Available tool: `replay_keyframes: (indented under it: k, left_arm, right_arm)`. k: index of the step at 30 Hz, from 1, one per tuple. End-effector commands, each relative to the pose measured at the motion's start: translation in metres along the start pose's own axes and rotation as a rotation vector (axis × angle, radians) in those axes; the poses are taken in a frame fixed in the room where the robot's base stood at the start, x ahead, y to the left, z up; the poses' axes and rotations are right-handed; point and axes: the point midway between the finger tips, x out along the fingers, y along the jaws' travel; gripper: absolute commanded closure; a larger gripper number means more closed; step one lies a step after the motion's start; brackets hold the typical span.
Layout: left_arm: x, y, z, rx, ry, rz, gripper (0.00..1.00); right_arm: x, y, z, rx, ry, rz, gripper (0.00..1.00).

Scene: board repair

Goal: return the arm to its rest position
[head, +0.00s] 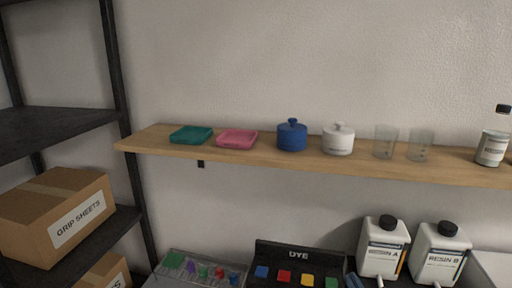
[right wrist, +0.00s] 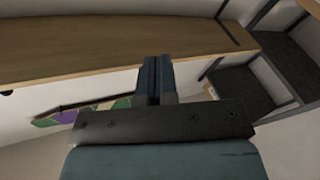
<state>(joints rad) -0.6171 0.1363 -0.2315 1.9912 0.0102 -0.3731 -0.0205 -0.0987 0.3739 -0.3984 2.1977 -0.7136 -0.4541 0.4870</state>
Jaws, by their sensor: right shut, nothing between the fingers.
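My right gripper (right wrist: 156,78) shows in the right wrist view, with its two dark blue-grey fingers together and nothing between them. Its fingertips appear in front of the edge of a wooden shelf (right wrist: 70,58); I cannot tell how far apart they are. In the head view I cannot clearly make out either gripper. My left gripper is not in view.
Below are resin bottles (head: 383,247) and a dye rack (head: 300,256). A dark rack (head: 125,120) with boxes stands left.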

Motion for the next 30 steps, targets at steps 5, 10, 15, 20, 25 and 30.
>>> replay_keyframes:
  k: [5, 10, 15, 20, 25, 30]
  left_arm:
    - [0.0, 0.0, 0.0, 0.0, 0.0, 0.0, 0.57]
    - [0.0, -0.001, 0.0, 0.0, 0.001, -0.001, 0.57]
    - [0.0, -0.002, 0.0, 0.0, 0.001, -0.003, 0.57]
    - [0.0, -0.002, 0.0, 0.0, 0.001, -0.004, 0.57]
    - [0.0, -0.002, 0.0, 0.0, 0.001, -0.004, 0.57]
    - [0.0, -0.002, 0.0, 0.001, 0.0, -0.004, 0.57]
  right_arm:
    - [-0.076, 0.004, 0.075, 0.171, -0.531, 0.063, 1.0]
    - [-0.141, -0.008, 0.109, 0.249, -0.861, -0.003, 1.0]
    - [-0.193, -0.022, 0.122, 0.3, -1.081, -0.095, 1.0]
    - [-0.231, -0.032, 0.124, 0.333, -1.228, -0.182, 1.0]
    - [-0.265, -0.041, 0.122, 0.362, -1.347, -0.271, 1.0]
    - [-0.257, -0.052, 0.134, 0.365, -1.297, -0.28, 1.0]
